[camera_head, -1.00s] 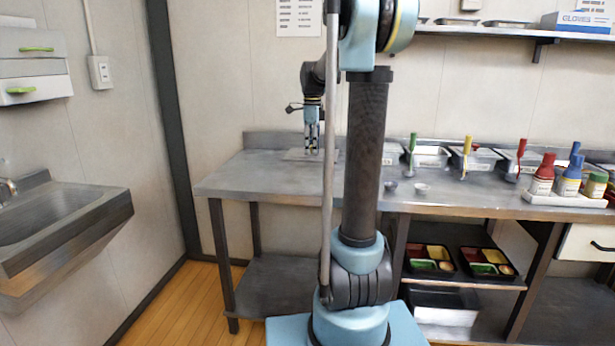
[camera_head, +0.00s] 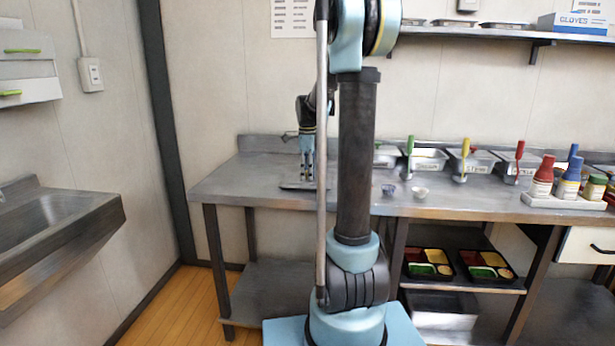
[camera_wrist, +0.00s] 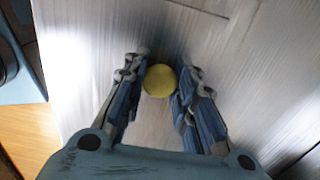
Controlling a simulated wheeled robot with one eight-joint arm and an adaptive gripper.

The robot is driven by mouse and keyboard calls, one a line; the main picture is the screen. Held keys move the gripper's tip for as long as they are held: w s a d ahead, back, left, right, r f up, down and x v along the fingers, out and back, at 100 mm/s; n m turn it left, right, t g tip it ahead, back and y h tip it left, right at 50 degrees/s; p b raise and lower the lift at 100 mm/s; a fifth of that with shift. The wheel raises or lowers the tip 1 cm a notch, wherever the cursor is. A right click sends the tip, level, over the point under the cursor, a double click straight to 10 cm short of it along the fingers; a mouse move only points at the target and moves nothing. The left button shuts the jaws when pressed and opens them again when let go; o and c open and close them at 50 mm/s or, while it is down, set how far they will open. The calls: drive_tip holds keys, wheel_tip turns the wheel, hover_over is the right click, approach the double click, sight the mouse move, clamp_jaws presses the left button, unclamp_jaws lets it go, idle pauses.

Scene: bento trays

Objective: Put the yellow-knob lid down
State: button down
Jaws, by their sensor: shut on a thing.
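The yellow knob (camera_wrist: 159,81) sits between the two fingers of my gripper (camera_wrist: 159,88) in the wrist view. The fingers are shut on it from both sides. The lid (camera_head: 298,187) under it is a flat grey metal sheet. In the head view my gripper (camera_head: 307,178) points straight down over the left part of the steel counter (camera_head: 232,184), with the lid level and very low at the countertop. I cannot tell whether the lid touches the counter. My arm hides part of the area to its right.
Metal pans (camera_head: 431,158) with coloured-handled utensils stand along the back of the counter. Bento trays (camera_head: 430,263) lie on the shelf below. The counter's left end is clear.

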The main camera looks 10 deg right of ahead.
drive_tip(key=shift+f, duration=0.3)
drive_tip(key=c, duration=1.3)
unclamp_jaws()
wheel_tip(320, 180, up, 12)
drive_tip(key=s+f+n, duration=0.2)
drive_tip(key=s+n, duration=0.3)
drive_tip(key=s, duration=0.5)
drive_tip(key=s+f+n+t, duration=0.1)
drive_tip(key=s+f+n, duration=0.7)
drive_tip(key=s, duration=0.4)
drive_tip(key=s+f+n+t, duration=0.1)
drive_tip(key=s+f+n, duration=0.7)
drive_tip(key=s+f, duration=0.3)
drive_tip(key=shift+s+f+n, duration=0.25)
drive_tip(key=shift+s+n, duration=0.15)
drive_tip(key=shift+s, duration=0.55)
